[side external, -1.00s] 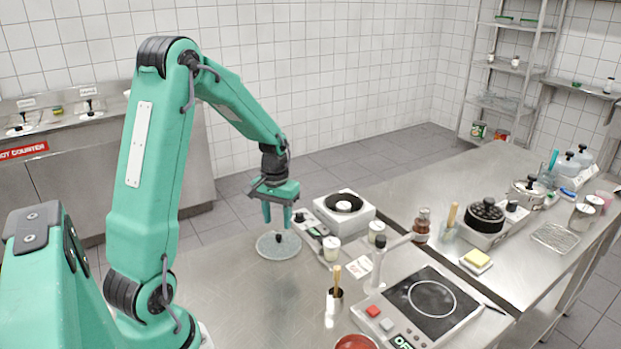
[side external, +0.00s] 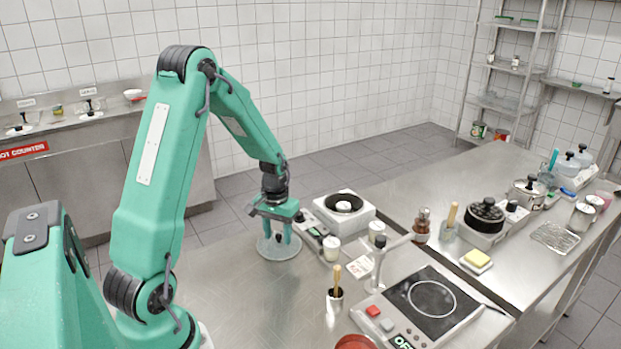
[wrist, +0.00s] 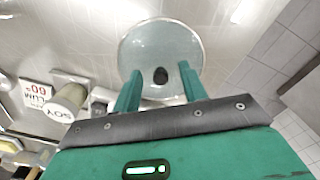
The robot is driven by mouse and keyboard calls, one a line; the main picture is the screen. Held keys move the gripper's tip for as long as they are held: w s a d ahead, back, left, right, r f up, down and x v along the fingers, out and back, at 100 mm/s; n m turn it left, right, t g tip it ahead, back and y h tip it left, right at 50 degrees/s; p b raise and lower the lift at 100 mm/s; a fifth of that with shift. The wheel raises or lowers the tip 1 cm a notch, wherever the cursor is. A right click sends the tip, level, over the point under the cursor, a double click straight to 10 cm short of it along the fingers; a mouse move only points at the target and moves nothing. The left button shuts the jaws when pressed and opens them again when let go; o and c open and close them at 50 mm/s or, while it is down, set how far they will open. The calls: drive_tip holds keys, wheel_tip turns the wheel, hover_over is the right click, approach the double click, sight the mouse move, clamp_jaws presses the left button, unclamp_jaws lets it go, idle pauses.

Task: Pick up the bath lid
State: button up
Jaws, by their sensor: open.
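The bath lid (side external: 279,252) is a round, pale, see-through disc lying on the steel table. In the wrist view the lid (wrist: 160,42) shows a dark knob (wrist: 161,75) at its middle, between the tips of my two green fingers. My gripper (side external: 278,240) is open and points down just over the lid, with a finger on each side of the knob. In the wrist view my gripper (wrist: 158,80) holds nothing. Whether the fingertips touch the lid cannot be told.
A white burner unit (side external: 345,213) stands behind and right of the lid. A white jar (side external: 331,248) is close on the lid's right; it reads SOY in the wrist view (wrist: 66,102). The table left of the lid is clear.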

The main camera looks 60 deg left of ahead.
sight(278, 236)
clamp_jaws()
drive_tip(key=shift+r, duration=0.1)
drive_tip(key=shift+r, duration=0.45)
wheel_tip(278, 236, up, 3)
drive_tip(key=shift+r, duration=0.1)
drive_tip(key=d+r, duration=0.6)
drive_tip(key=d, duration=0.5)
drive_tip(key=shift+d+r, duration=0.35)
drive_tip(key=shift+w+a, duration=0.1)
drive_tip(key=shift+w, duration=0.1)
